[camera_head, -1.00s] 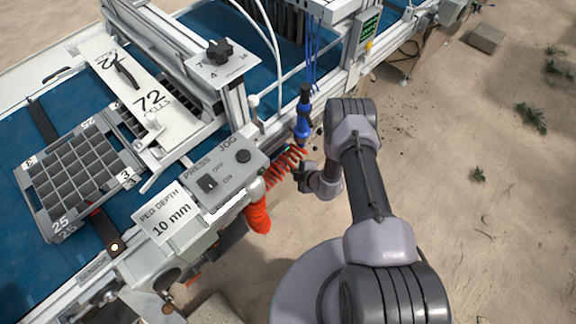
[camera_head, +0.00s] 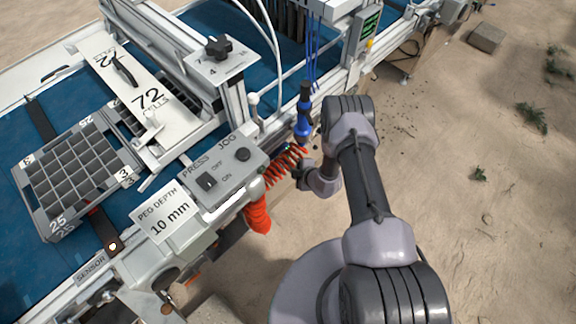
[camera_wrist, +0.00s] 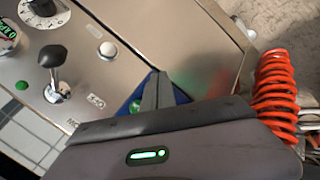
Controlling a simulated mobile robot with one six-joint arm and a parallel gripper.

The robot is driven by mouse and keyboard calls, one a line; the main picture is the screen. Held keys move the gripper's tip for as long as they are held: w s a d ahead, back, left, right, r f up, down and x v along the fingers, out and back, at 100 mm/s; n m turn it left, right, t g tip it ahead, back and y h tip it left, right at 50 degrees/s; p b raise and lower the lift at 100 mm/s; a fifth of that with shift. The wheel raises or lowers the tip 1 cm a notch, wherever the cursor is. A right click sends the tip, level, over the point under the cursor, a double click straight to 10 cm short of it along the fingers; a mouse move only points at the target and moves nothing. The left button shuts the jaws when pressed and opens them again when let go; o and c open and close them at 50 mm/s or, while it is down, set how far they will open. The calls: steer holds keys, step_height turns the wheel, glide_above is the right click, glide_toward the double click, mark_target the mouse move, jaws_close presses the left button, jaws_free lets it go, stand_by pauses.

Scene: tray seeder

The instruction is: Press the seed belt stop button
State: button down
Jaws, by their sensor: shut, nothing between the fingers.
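My gripper (camera_wrist: 152,92) is shut and empty in the wrist view, with its fingers over a brushed metal panel (camera_wrist: 120,78). A blue patch with a green round part (camera_wrist: 136,106) lies right by the fingertips and is partly hidden by them. A small green button (camera_wrist: 21,84), a white round button (camera_wrist: 107,50) and a black-knobbed lever (camera_wrist: 54,60) are on the panel to the left. I cannot tell which control is the seed belt stop button, nor whether the fingers touch the panel. In the head view, my gripper (camera_head: 300,172) is beside the machine's edge.
An orange coiled hose (camera_wrist: 274,95) runs close on the right of my gripper; it also shows in the head view (camera_head: 258,214). A box (camera_head: 222,178) with a PRESS switch and JOG button is to the left. Open sandy ground (camera_head: 450,190) lies right.

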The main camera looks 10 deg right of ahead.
stand_by(0.5)
steer(key=s+d+p, duration=0.1)
steer(key=s+d, duration=0.3)
steer(key=s, duration=0.1)
steer(key=shift+s, duration=0.3)
stand_by(0.9)
